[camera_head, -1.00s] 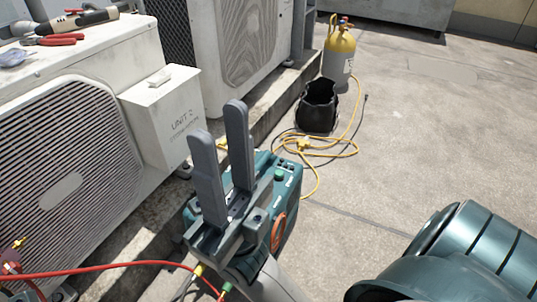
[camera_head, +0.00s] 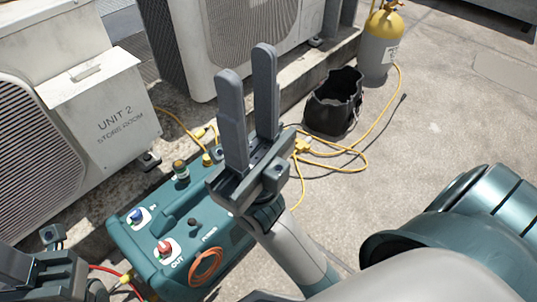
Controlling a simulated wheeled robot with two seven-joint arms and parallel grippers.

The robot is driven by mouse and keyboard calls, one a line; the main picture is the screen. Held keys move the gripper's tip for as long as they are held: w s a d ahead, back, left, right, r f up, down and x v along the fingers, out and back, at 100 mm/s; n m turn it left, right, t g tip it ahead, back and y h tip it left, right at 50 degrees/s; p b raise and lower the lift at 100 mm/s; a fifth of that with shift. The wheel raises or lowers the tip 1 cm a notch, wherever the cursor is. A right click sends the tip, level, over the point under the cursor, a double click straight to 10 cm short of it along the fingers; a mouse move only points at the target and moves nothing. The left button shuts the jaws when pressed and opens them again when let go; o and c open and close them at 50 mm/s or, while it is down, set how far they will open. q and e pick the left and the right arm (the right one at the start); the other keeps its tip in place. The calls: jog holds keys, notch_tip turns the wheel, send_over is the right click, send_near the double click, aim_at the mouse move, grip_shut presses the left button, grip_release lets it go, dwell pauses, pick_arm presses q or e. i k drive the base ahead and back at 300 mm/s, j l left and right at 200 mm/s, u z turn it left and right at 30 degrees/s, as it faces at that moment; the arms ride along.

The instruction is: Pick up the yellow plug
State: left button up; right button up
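A small yellow plug (camera_head: 302,146) lies on the ground beside the coiled yellow cord, just right of my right gripper in the picture. My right gripper (camera_head: 247,64) points up the picture, its two grey fingers apart with nothing between them. It hides part of the teal machine (camera_head: 180,225) and the ground behind. Part of my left gripper (camera_head: 42,268) shows at the lower left edge; its fingertips are not clear.
The teal machine has knobs and ports on top, with a yellow hose fitting (camera_head: 208,159). A black bag (camera_head: 334,105) and a yellow-topped cylinder (camera_head: 379,45) stand beyond. The Unit 2 condenser (camera_head: 110,125) is at left. Open concrete lies right.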

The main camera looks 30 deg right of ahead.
aim_at(201, 132)
jog(key=l, duration=1.35)
